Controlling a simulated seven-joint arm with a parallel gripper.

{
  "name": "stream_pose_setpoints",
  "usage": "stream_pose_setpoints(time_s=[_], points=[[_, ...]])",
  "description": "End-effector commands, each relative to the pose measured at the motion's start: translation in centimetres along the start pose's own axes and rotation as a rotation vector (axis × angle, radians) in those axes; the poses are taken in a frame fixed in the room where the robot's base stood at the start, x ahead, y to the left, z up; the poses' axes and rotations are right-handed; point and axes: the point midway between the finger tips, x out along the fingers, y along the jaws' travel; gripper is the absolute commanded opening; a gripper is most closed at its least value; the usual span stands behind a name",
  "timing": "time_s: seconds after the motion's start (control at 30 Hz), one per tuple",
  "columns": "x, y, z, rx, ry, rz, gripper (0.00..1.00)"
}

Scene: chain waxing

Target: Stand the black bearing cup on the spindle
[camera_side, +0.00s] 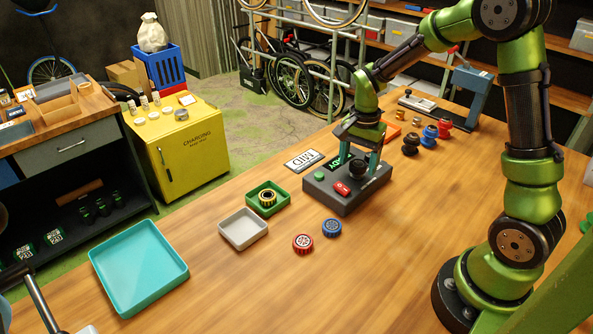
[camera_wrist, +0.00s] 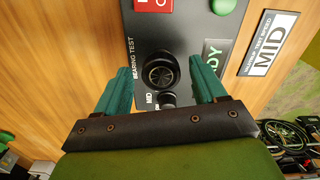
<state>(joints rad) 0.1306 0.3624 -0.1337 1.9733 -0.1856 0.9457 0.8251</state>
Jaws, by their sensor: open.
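The black bearing cup (camera_side: 358,170) is on top of the grey bearing tester (camera_side: 322,196), where the spindle is hidden under it. In the wrist view the cup (camera_wrist: 158,71) is a round black part with a ringed centre, and it looks upright. My gripper (camera_side: 360,158) is low over the tester, with its teal fingers open on either side of the cup. The wrist view shows the gripper (camera_wrist: 162,76) with a gap between each finger and the cup.
The tester carries a green button (camera_side: 319,176) and a red switch (camera_side: 342,188). Black, blue (camera_side: 430,132) and red (camera_side: 445,124) parts stand behind it. A green tray (camera_side: 252,190), a grey tray (camera_side: 233,240) and a teal tray (camera_side: 138,270) lie left.

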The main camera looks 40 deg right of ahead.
Motion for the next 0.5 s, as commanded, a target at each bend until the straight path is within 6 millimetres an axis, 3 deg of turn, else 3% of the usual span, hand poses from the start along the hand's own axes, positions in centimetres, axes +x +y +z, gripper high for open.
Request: stream_pose_setpoints(time_s=[0.5], points=[[-9.7,-0.1,0.0,-0.001,0.002,-0.005,0.7]])
